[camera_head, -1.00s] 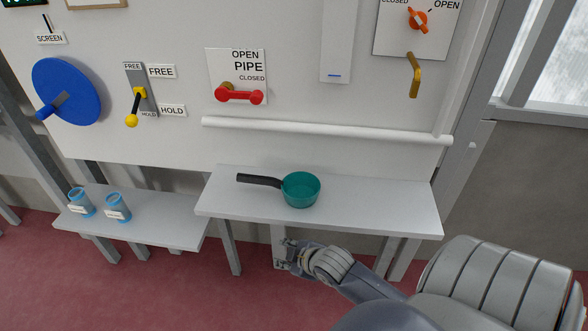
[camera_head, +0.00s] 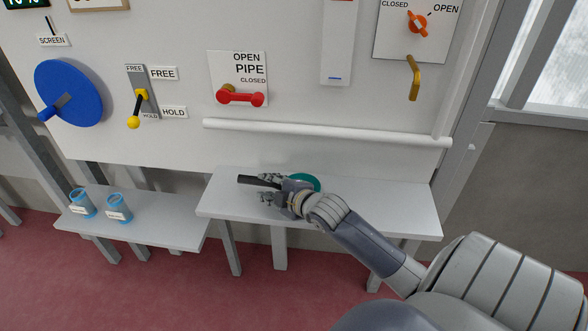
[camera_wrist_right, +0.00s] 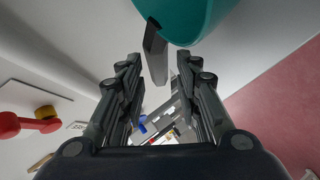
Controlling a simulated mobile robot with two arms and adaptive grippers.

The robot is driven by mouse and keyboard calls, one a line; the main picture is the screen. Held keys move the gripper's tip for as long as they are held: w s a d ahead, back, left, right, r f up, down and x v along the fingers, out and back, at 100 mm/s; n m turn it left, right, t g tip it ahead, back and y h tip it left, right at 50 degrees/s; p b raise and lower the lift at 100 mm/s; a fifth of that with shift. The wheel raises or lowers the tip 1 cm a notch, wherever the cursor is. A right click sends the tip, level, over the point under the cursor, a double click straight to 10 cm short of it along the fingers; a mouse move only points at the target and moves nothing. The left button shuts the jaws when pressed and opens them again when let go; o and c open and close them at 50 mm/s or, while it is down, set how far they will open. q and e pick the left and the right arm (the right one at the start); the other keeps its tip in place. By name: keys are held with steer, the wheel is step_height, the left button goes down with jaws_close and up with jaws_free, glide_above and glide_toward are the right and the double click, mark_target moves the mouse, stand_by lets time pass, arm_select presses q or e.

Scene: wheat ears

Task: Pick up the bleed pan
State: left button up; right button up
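The bleed pan is a small teal pan (camera_head: 306,179) with a black handle (camera_head: 250,180) pointing left, standing on the right white shelf (camera_head: 400,205). My right gripper (camera_head: 265,189) is at the handle and its wrist hides most of the pan bowl. In the right wrist view the teal bowl (camera_wrist_right: 185,15) is at the top and the dark handle (camera_wrist_right: 155,52) lies between the two fingertips (camera_wrist_right: 158,62). The fingers are apart, with gaps on both sides of the handle. My left gripper is not in view.
A white rail (camera_head: 325,132) runs along the wall above the pan.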

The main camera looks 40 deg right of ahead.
mark_target(262, 182)
steer(key=shift+p+x, duration=0.4)
steer(key=shift+x, duration=2.55)
steer(key=shift+r, duration=0.15)
jaws_close()
